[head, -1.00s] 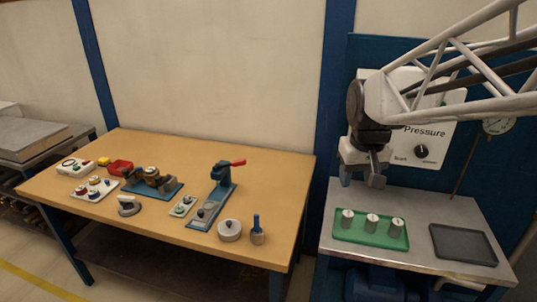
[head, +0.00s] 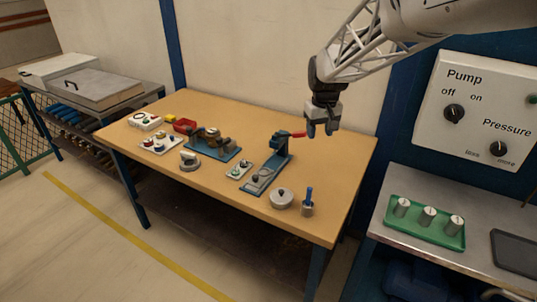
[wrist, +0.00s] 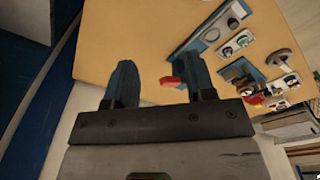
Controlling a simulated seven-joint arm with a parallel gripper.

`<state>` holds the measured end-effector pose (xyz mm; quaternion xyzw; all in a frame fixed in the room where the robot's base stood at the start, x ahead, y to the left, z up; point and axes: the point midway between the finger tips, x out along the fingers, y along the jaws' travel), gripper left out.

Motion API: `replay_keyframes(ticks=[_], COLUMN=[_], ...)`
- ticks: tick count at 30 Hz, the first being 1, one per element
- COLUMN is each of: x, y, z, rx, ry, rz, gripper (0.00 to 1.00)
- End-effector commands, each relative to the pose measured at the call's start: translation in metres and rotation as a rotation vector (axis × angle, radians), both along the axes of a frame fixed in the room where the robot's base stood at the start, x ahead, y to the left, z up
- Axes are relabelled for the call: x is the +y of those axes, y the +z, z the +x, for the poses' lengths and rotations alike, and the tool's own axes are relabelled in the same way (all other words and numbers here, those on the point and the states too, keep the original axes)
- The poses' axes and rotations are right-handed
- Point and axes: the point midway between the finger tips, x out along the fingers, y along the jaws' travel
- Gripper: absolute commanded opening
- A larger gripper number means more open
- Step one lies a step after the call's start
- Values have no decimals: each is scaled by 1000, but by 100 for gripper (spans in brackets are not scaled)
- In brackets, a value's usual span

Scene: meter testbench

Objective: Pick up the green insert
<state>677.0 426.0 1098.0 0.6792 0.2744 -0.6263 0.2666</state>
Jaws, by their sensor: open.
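Small greenish pieces sit on a white plate (head: 239,170) beside the blue press (head: 268,173). A second white plate (head: 160,145), farther left, holds several small coloured pieces, some seemingly green. Which piece is the green insert is too small to tell. In the wrist view the nearer plate (wrist: 238,43) shows green spots, and the other plate (wrist: 283,84) lies at the right. My gripper (head: 321,131) hangs above the right part of the wooden table, fingers down, open and empty. It also shows in the wrist view (wrist: 156,62), well apart from the plates.
The press's red handle (head: 298,134) is close to my gripper in the head view. A round metal piece (head: 281,198) and a blue-handled tool (head: 308,202) stand at the table's front right. A green tray (head: 425,237) with metal cylinders is on the right bench. The table's front middle is clear.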

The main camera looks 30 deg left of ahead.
Motion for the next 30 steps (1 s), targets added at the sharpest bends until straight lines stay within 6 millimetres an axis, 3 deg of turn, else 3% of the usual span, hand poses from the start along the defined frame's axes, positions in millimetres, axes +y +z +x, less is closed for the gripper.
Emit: replay_keyframes(ticks=[1, 11, 21, 27, 30], x=[19, 128, 241, 293, 307], y=[-10, -63, -129, -164, -175], z=[3, 14, 3, -9, -14], rx=[6, 26, 44, 53, 55], ry=[22, 156, 294, 359, 378], rz=[-4, -21, -38, -47, -49], gripper=[50, 50, 50, 50, 50])
